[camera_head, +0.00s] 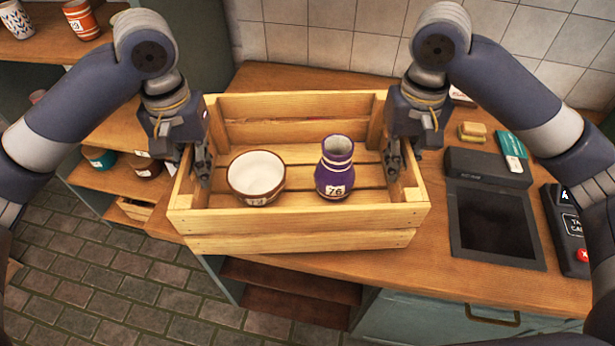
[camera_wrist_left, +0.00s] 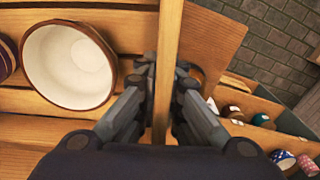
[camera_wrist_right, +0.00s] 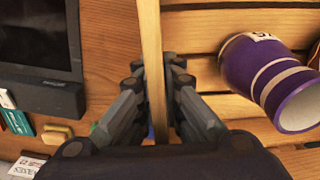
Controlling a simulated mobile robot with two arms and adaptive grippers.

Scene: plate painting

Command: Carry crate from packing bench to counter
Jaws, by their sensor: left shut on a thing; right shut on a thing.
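The wooden slatted crate (camera_head: 300,225) is at the counter (camera_head: 480,265) in the head view. Its front part reaches over the counter's front edge; I cannot tell whether its bottom touches the top. Inside stand a white bowl with a brown rim (camera_head: 257,178) and a purple vase (camera_head: 336,170) numbered 76. My left gripper (camera_head: 203,165) is shut on the crate's left wall (camera_wrist_left: 168,70), one finger on each side. My right gripper (camera_head: 392,160) is shut on the crate's right wall (camera_wrist_right: 152,60) the same way. The crate looks about level.
Right of the crate are a dark screen device (camera_head: 495,215), a card terminal (camera_head: 572,230), yellow blocks (camera_head: 472,131) and a teal card (camera_head: 511,150). A tiled wall (camera_head: 320,45) rises behind. Shelves with pottery (camera_head: 100,158) stand at left, above a tiled floor (camera_head: 100,265).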

